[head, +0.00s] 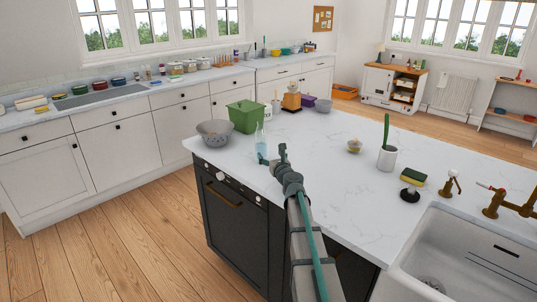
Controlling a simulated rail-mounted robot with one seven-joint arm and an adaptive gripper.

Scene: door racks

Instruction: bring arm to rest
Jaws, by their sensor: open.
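My arm (305,245) reaches up from the bottom edge, over the white marble island (330,160). My gripper (264,158) is at its far end, small in the picture and turned to the left. It is open, and I see nothing held in it. It is close to a clear bottle (260,136) near the island's left end; I cannot tell whether they touch.
A white pot with a green utensil (387,157), a sponge (413,176) and a sink (465,260) are on the right. The marble between arm and pot is mostly clear.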

